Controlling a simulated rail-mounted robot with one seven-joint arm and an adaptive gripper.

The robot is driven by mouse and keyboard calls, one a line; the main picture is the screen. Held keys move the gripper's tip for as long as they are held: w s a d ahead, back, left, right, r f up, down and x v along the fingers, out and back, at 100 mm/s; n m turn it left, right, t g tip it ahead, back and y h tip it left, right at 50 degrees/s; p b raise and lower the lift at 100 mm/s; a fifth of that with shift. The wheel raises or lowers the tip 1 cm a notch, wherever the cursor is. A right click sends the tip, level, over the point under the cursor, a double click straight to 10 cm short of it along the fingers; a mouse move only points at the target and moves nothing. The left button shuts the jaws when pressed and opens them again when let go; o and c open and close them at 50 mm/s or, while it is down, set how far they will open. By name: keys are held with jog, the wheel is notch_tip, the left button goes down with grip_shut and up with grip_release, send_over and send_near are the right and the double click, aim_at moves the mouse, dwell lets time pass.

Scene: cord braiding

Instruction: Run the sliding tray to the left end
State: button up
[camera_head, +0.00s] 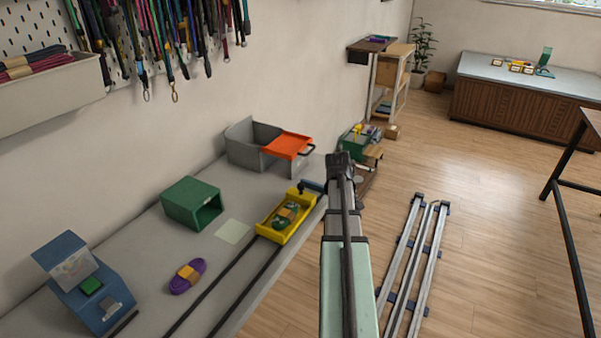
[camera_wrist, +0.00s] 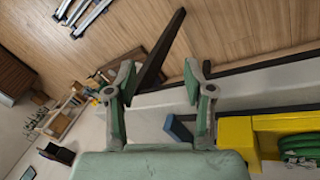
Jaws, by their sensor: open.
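The yellow sliding tray (camera_head: 268,236) sits at the far right end of two dark rails (camera_head: 222,288) on the grey worktop. It holds a green cord bundle (camera_head: 286,215) with a tan band. A blue piece (camera_head: 311,187) sticks out beside the tray's far end, close to my arm. In the wrist view, the tray (camera_wrist: 236,136) is at the lower right, and the blue piece (camera_wrist: 178,129) shows between my fingers, nearer the right one. My gripper (camera_wrist: 160,72) is open with nothing held. In the head view, my arm hides most of it.
A purple cord bundle (camera_head: 187,276) and a blue box (camera_head: 85,285) lie toward the worktop's near left. A green open box (camera_head: 192,203) and a grey bin with an orange lid (camera_head: 288,145) stand behind the rails. Metal rails (camera_head: 412,265) lie on the floor.

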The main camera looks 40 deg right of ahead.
notch_tip(320, 180, up, 12)
jog(key=w+m+p, duration=0.1)
jog(key=m+p, duration=0.1)
jog(key=p, duration=0.1)
notch_tip(320, 180, up, 11)
jog(key=t+y+p, duration=0.2)
jog(key=t+p, duration=0.1)
jog(key=p, duration=0.1)
send_over(301, 185)
jog(key=s+a, duration=0.3)
jog(key=s, duration=0.3)
jog(key=shift+m, duration=0.3)
jog(key=p+x, duration=0.3)
jog(key=x, duration=1.4)
jog(key=shift+w+d+f+p, duration=0.15)
jog(key=shift+d+f+p, duration=0.05)
jog(key=shift+p, duration=0.15)
grip_shut()
